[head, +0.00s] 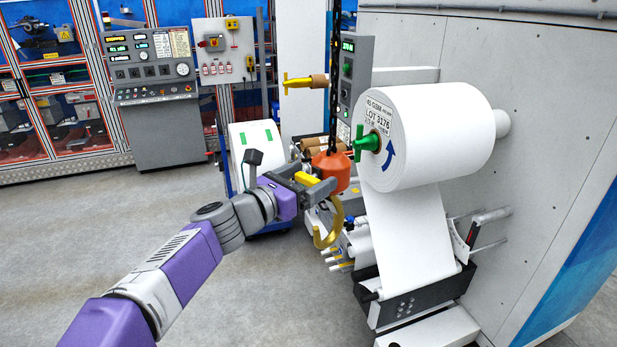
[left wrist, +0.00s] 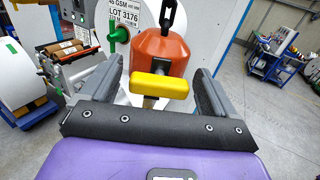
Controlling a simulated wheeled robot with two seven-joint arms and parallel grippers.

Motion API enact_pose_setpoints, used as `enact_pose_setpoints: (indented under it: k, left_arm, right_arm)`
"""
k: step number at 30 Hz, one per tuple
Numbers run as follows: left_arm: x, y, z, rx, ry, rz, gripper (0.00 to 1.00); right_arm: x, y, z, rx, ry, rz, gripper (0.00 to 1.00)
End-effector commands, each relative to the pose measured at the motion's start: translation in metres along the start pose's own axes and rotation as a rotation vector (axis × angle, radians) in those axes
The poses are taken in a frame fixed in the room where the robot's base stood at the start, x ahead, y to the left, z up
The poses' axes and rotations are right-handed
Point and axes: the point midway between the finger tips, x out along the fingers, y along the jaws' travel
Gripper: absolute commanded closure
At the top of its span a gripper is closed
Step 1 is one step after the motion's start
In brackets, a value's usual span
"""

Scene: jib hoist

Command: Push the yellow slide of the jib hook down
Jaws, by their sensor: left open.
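The jib hook hangs from a black chain (head: 335,75). It has an orange body (head: 333,168) and a brass-coloured hook (head: 328,232) below. The yellow slide (head: 307,179) sticks out from the orange body's side towards my left gripper. In the left wrist view the yellow slide (left wrist: 162,85) lies between the two fingers, with the orange body (left wrist: 160,53) behind it. My left gripper (head: 300,185) is open, its fingers on either side of the slide. I cannot tell whether they touch it. My right gripper is not in view.
A large white paper roll (head: 435,135) with a green handle (head: 368,143) stands close to the right of the hook on a grey machine. A control console (head: 150,90) stands at the back left. The grey floor at left is clear.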

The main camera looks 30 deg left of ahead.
Motion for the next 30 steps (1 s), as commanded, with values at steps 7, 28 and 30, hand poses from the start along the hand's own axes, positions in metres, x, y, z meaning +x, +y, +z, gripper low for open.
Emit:
enact_pose_setpoints:
  k: [7,28,30]
  left_arm:
    - [0.0037,0.0001,-0.0003,0.001,0.001,0.001,0.11]
    - [0.0034,0.0,-0.0029,0.001,0.001,0.0,0.87]
    - [0.0035,-0.0003,-0.0076,0.001,0.001,-0.001,0.87]
  right_arm:
    - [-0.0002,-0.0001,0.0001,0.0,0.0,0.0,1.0]
    - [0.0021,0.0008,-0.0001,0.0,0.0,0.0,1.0]
    - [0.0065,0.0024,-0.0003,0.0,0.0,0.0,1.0]
